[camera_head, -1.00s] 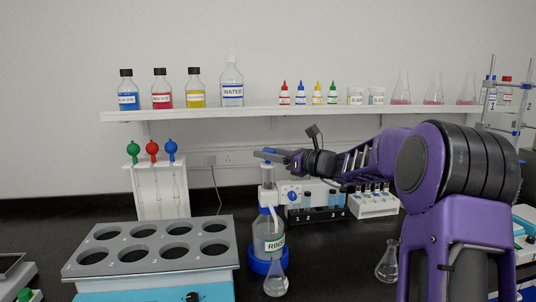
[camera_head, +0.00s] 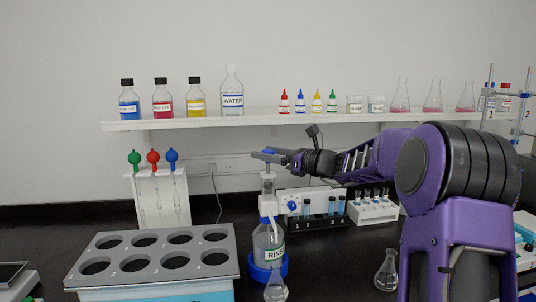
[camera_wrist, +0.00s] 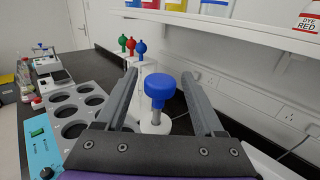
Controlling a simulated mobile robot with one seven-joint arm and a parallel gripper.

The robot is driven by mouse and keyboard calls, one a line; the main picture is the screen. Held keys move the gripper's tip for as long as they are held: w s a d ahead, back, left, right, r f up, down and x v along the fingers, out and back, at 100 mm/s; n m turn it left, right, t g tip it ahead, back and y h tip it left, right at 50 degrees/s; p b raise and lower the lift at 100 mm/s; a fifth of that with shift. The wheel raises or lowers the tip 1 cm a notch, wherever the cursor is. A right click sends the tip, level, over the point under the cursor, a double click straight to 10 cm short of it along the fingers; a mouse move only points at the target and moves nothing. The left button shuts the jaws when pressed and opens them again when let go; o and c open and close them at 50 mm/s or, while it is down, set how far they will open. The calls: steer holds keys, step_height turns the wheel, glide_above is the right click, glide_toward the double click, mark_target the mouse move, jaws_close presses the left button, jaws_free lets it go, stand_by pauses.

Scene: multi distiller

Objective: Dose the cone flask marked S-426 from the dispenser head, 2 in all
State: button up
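The dispenser is a bottle labelled RINSE (camera_head: 268,242) with a blue base and a white pump head (camera_head: 268,205). Its blue plunger knob (camera_wrist: 161,91) stands upright between the fingers of my gripper (camera_wrist: 163,100) in the wrist view, with gaps on both sides. My gripper (camera_head: 268,157) is open at the top of the plunger in the head view. A cone flask (camera_head: 275,289) stands in front of the dispenser, below its head. Another cone flask (camera_head: 386,272) stands to the right, near my arm. I cannot read S-426 on either flask.
A grey rack with round holes (camera_head: 155,262) stands left of the dispenser. A pipette stand (camera_head: 160,200) is behind it. Tube racks (camera_head: 318,222) stand behind and right. A shelf (camera_head: 240,121) with bottles, beakers and flasks runs above.

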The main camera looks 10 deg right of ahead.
steer(key=shift+s+d, duration=0.1)
steer(key=v, duration=1.7)
steer(key=shift+r, duration=0.1)
